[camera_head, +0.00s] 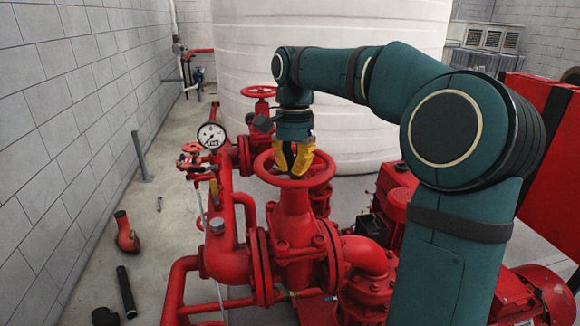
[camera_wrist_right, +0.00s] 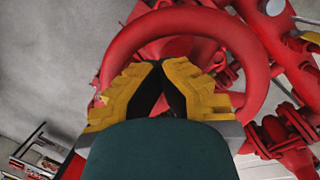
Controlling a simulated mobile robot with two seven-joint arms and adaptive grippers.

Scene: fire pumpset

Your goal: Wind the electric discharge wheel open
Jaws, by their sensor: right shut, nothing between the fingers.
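The red handwheel (camera_head: 318,172) sits on top of a red gate valve (camera_head: 293,225) in the middle of the head view. In the right wrist view the same wheel (camera_wrist_right: 197,22) arcs around the gripper fingertips (camera_wrist_right: 160,64), which meet inside the rim's outline. The fingers are shut with nothing between them. Whether they touch the wheel or its spokes I cannot tell. My left gripper is not in view.
A pressure gauge (camera_head: 211,135) and a small red valve (camera_head: 192,154) stand left of the wheel. Another red handwheel (camera_head: 258,91) is behind it, before a large white tank (camera_head: 350,110). Loose pipe pieces (camera_head: 126,232) lie on the left floor.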

